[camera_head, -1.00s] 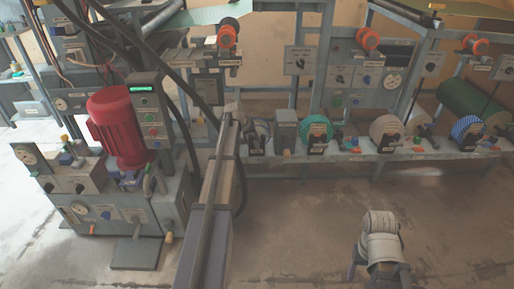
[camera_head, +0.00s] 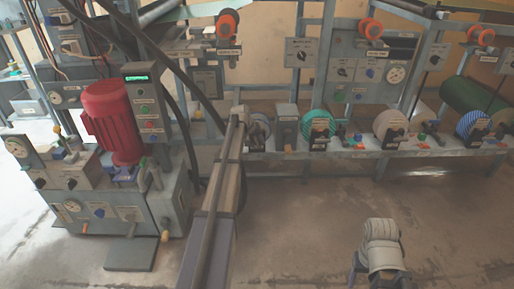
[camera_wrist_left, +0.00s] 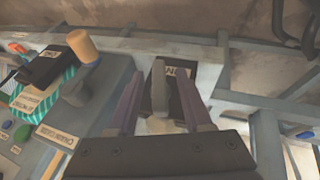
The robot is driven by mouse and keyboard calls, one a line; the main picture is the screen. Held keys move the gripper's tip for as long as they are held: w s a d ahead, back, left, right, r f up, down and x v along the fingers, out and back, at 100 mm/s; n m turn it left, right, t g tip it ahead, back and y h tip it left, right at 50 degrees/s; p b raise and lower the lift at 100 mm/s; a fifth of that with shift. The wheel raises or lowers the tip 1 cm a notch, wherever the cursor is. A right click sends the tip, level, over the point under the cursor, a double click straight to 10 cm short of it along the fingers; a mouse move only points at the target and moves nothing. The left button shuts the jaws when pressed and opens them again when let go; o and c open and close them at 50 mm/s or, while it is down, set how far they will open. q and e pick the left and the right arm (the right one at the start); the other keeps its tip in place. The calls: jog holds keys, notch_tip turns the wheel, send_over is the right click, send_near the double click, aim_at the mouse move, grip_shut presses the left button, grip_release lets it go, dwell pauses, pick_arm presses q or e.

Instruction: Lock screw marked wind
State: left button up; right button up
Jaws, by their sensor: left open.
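In the left wrist view, a flat grey screw handle (camera_wrist_left: 159,90) stands upright in front of a black block (camera_wrist_left: 186,82) with a pale label (camera_wrist_left: 178,72); the label's writing is upside down and too small to read surely. My left gripper (camera_wrist_left: 157,103) is open, with one finger on each side of the grey handle. I cannot tell whether either finger touches it. In the head view, my left gripper (camera_head: 240,115) is at the left end of the bench row, largely hidden by its own arm.
In the wrist view, a wooden-tipped crank (camera_wrist_left: 83,46) and a green-striped roll (camera_wrist_left: 45,97) are to the left. In the head view, a red motor (camera_head: 113,122) stands left of my arm, dark cables hang close to it, and several rolls line the bench (camera_head: 345,155).

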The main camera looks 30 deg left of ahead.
pick_arm(q)
grip_shut()
dwell(0.4)
